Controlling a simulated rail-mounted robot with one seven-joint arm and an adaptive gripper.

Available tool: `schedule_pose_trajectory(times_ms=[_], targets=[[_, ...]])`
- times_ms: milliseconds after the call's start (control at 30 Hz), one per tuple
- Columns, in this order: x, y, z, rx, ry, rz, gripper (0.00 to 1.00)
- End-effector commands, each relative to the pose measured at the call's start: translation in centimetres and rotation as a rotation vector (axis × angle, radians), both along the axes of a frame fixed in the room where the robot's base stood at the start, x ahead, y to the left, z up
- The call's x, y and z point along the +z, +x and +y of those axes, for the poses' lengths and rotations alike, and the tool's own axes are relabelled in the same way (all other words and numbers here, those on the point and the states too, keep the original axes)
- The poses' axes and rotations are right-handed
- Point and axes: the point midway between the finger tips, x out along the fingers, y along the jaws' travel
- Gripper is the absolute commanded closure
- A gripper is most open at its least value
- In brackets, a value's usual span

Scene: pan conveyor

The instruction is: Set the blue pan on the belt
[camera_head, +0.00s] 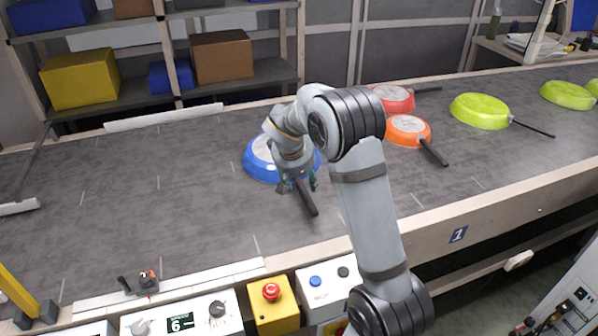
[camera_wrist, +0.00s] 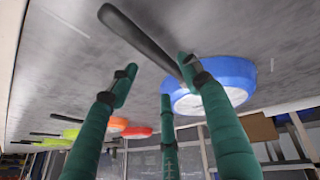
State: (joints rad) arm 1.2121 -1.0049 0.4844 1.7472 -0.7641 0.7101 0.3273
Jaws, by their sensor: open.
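The blue pan (camera_head: 254,166) rests on the grey belt (camera_head: 150,195) near the middle of the head view, with a pale round face upward. Its dark handle (camera_head: 307,198) points toward the near edge of the belt. My gripper (camera_head: 297,184) is at the handle, close to the pan's rim, and hides part of both. In the wrist view the green fingers of my gripper (camera_wrist: 152,77) are spread open. The dark handle (camera_wrist: 140,35) passes close to the fingertips, and the blue pan (camera_wrist: 236,72) lies behind the right finger. I cannot tell whether a finger touches the handle.
A red pan (camera_head: 398,99), an orange pan (camera_head: 408,131) and green pans (camera_head: 481,111) sit on the belt to the right. A control panel with a red button (camera_head: 271,291) stands in front. Shelves with boxes (camera_head: 221,57) stand behind. The belt's left part is clear.

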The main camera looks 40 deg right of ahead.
Motion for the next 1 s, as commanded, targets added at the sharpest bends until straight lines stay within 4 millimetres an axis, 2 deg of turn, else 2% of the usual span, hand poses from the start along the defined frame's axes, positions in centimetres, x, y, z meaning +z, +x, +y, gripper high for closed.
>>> schedule_pose_trajectory(times_ms=[100, 200, 400, 900, 1000], targets=[[2.5, -0.6, 1.1, 0.001, 0.000, -0.005, 0.52], [4.0, -1.2, 1.7, 0.000, 0.001, -0.002, 0.52], [5.7, -1.8, 2.5, -0.001, 0.000, 0.000, 0.52], [5.9, -1.9, 2.6, 0.001, 0.001, 0.000, 0.52], [5.3, -1.0, 3.7, 0.025, 0.007, -0.015, 0.52]])
